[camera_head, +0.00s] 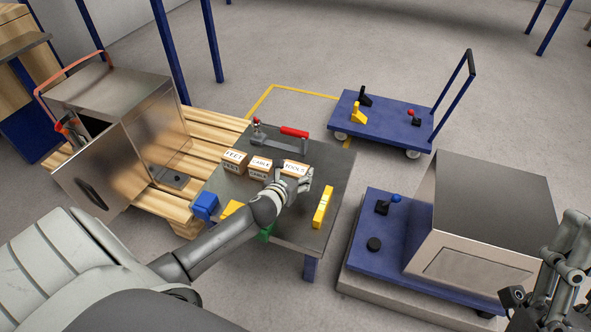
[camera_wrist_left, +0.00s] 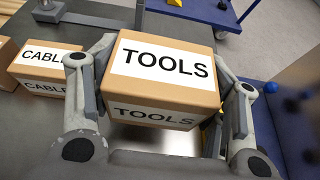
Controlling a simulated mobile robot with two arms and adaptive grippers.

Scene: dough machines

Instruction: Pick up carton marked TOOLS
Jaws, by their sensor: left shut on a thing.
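The carton marked TOOLS (camera_head: 296,168) is a small brown box with white labels on its top and front. My left gripper (camera_head: 289,182) is shut on it at the dark table. In the left wrist view the TOOLS carton (camera_wrist_left: 162,85) sits between the two fingers of my left gripper (camera_wrist_left: 165,100), one on each side. I cannot tell whether its base touches the table. My right gripper (camera_head: 562,275) is at the right edge of the head view, away from the table; its fingers are not clear enough to judge.
A CABLE carton (camera_head: 260,168) stands left of the TOOLS carton, with another carton (camera_head: 234,163) beyond it. A red-handled clamp (camera_head: 294,132) is behind. A blue cart (camera_head: 385,124) stands behind.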

